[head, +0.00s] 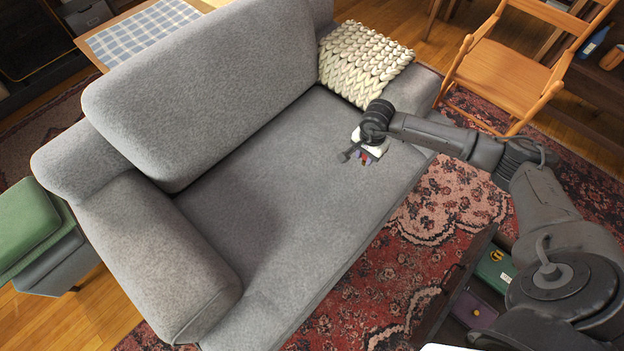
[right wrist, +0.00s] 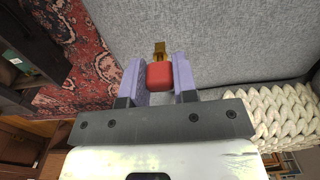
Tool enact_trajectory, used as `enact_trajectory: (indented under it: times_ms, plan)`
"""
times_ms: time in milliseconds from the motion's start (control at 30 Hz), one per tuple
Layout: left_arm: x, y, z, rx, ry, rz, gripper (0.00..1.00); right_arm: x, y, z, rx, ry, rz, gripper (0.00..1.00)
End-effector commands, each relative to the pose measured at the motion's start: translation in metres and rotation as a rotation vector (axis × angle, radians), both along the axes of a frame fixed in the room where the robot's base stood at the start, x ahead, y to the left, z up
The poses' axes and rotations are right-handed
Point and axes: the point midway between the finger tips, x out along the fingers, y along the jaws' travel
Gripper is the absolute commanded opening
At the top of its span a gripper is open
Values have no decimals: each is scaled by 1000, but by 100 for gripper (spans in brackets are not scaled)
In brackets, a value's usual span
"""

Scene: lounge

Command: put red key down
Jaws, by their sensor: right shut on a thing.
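The red key shows in the right wrist view as a red block-like head (right wrist: 159,75) with a brass-coloured part (right wrist: 159,48) beyond it. It sits between the two purple-grey fingers of my right gripper (right wrist: 159,80), which is shut on it. In the head view, my right gripper (head: 363,158) is over the seat of the grey sofa (head: 270,180), and only a small bit of red shows at its fingers. I cannot tell whether the key touches the seat. My left gripper is not in view.
A cream knitted pillow (head: 362,62) lies at the sofa's far end, close to my right gripper. A wooden chair (head: 505,75) stands at the back right. A patterned red rug (head: 440,205) covers the floor in front. The seat's middle and near part are clear.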

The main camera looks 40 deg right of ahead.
Motion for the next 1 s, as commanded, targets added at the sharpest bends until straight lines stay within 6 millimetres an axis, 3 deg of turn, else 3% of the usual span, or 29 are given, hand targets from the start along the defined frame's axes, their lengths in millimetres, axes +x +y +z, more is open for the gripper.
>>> enact_trajectory:
  times_ms: [167,400,600,1000]
  plan:
    - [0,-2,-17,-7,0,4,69,19,9,-23,6,-3,-9,2]
    - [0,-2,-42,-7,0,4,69,64,33,-53,5,-2,-10,2]
    - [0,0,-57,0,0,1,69,90,46,-69,3,-2,-10,2]
    - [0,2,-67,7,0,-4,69,101,52,-84,1,0,-9,2]
